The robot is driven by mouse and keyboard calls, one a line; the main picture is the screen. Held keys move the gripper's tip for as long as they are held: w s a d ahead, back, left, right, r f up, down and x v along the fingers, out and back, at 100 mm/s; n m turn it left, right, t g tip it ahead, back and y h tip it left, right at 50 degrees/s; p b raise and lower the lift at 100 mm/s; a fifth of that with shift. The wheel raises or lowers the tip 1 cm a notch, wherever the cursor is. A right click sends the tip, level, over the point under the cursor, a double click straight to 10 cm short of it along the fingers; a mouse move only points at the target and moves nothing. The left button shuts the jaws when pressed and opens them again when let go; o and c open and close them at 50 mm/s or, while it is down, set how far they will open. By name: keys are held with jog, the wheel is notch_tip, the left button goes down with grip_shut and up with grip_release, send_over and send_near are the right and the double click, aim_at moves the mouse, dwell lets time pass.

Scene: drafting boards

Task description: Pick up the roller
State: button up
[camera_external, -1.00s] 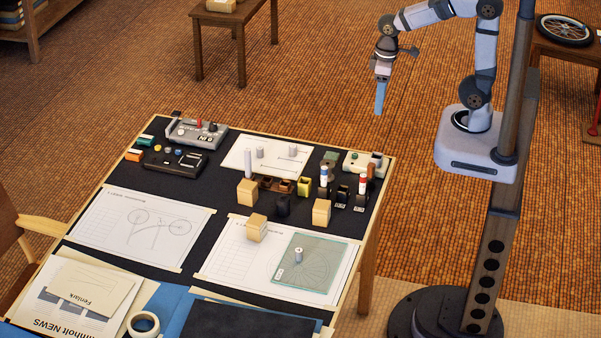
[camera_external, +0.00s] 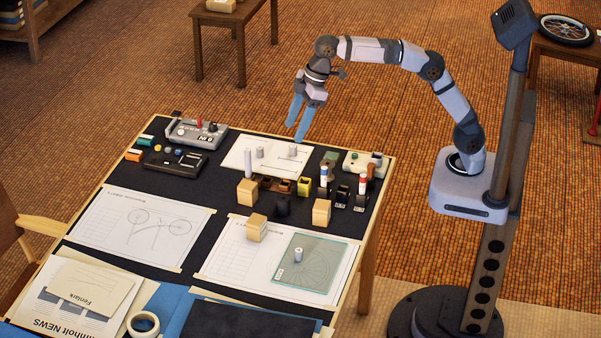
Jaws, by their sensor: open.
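My gripper (camera_external: 297,128) is open and empty, its blue fingers pointing down above the back edge of the drafting table. Several pale grey cylinders stand upright, and I cannot tell which one is the roller. A short one (camera_external: 292,151) is on the back white sheet (camera_external: 272,168), just below my fingertips in the picture. A second short one (camera_external: 260,152) stands to its left on the same sheet. A taller, thin cylinder (camera_external: 248,163) stands at the sheet's front left. Another short one (camera_external: 298,255) stands on the greenish clear plate (camera_external: 318,275) at the front right.
Wooden blocks (camera_external: 247,192), (camera_external: 321,212) and (camera_external: 256,228) stand in the middle. Small holders and red-and-white markers (camera_external: 362,184) crowd the right of the back sheet. A grey device (camera_external: 197,133) sits at the back left. The left drawing sheet (camera_external: 140,228) is clear.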

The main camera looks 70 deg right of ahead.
jog(key=a+b, duration=0.1)
jog(key=a, duration=0.2)
send_over(285, 197)
jog(key=s+d, duration=0.2)
jog(key=shift+n, duration=0.4)
jog(key=f, duration=1.8)
jog(key=shift+w+a+f, duration=0.2)
jog(key=shift+a+f, duration=0.05)
jog(key=shift+f, duration=0.1)
jog(key=shift+a+x, duration=0.15)
jog(key=shift+x, duration=1.65)
jog(key=shift+a+x, duration=0.1)
jog(key=shift+x, duration=1.65)
jog(key=c, duration=1.2)
